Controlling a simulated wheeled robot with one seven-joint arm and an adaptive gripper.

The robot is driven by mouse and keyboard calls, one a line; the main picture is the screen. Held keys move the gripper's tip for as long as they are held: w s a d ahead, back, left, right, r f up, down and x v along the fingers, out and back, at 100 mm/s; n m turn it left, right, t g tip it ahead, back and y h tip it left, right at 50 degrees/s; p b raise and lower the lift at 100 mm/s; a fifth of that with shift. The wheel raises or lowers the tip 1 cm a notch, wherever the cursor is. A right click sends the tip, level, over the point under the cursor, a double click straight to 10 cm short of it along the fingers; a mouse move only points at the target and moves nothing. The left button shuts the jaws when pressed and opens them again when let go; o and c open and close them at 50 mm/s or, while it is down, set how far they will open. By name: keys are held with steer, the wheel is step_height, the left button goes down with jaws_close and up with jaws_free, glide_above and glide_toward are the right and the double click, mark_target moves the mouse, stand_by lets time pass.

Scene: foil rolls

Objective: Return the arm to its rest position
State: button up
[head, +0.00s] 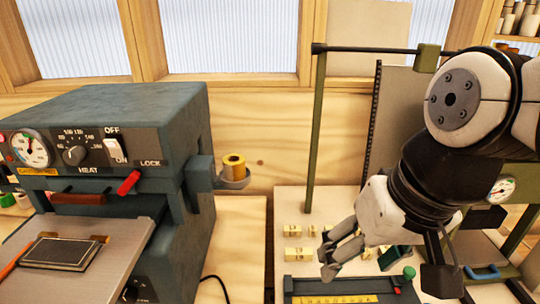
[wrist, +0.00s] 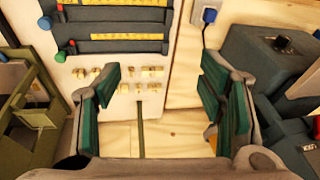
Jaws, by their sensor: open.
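My gripper (head: 345,250) is at the right of the head view, at the end of my bent arm, above the pale work surface. In the wrist view my gripper (wrist: 163,95) has its two green-padded fingers spread wide apart. Nothing is between the fingers but the bench seen below. The gripper looks clear of the small brass pieces (head: 292,254) on the pale board.
A dark green heating press (head: 110,130) stands at the left, with a gold foil roll (head: 233,163) on its side holder. A green-framed stand (head: 316,130) rises behind my arm. A dark rack with a yellow scale (head: 335,299) lies below the gripper.

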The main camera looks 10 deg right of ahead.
steer(key=shift+s+d+r+n+t+h, duration=0.1)
steer(key=shift+d+r+n+t+h, duration=0.25)
steer(key=shift+d, duration=0.2)
steer(key=shift+s+d+r+n+t+h, duration=0.1)
steer(key=shift+d+r+n+t+h, duration=0.2)
steer(key=shift+d, duration=0.25)
